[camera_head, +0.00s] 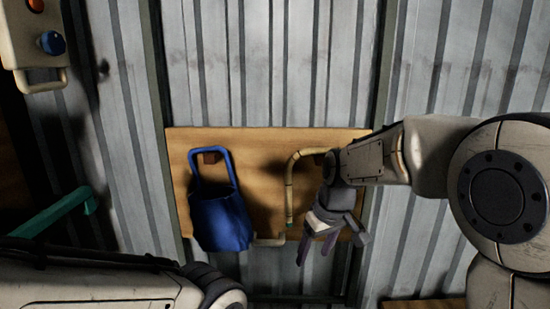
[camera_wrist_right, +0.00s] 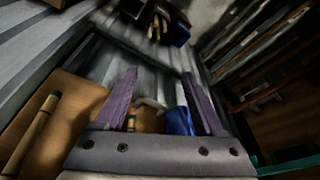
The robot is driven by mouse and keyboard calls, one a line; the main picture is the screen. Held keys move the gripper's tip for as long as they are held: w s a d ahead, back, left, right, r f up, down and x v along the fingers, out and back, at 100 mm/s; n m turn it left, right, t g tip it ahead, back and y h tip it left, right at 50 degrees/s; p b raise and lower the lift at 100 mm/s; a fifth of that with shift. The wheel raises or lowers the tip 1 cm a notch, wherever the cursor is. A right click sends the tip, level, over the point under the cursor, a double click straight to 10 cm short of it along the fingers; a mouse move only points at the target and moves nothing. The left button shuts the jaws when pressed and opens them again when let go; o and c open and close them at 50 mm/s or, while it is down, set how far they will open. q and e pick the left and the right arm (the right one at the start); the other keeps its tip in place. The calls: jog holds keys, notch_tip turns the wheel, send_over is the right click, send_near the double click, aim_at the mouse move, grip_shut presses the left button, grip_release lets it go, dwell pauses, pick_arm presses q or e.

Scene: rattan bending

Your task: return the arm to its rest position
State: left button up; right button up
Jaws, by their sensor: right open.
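My right gripper (camera_head: 318,248) hangs in front of the lower right of a wooden board, its purple fingers pointing down. In the right wrist view the two fingers (camera_wrist_right: 158,95) stand wide apart with nothing held between them. A bent, cane-like rattan piece (camera_head: 289,190) hangs from a block on the board, just left of the right gripper and apart from it. A straight tan piece with a dark band also shows in the right wrist view (camera_wrist_right: 35,125). My left arm lies along the bottom left, and its gripper is out of view.
The wooden board (camera_head: 262,150) is on a corrugated metal wall (camera_head: 270,60). A blue bag (camera_head: 221,220) hangs at its left. A cream control box (camera_head: 35,60) with a blue knob is at the upper left. A teal bar (camera_head: 55,212) juts in at the left.

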jog(key=s+d+f+m+h, duration=0.1)
jog(key=s+d+f+m, duration=0.2)
jog(key=s+d+f, duration=0.3)
jog(key=s+d+f+m+h, duration=0.1)
jog(key=s+d+f+m, duration=0.3)
jog(key=s, duration=0.4)
jog(key=s+a+f+n+g+b, duration=0.1)
jog(key=s+a+f+n+b, duration=0.2)
jog(key=s+a+b, duration=0.3)
jog(key=s+a+f+n+g+y+b, duration=0.1)
jog(key=s+a+f+n+b, duration=0.3)
jog(key=s+a+n+b, duration=0.1)
jog(key=s+a+b, duration=0.1)
jog(key=s+a, duration=0.1)
jog(key=a, duration=0.1)
jog(key=shift+n+g, duration=0.3)
jog(key=shift+s, duration=0.1)
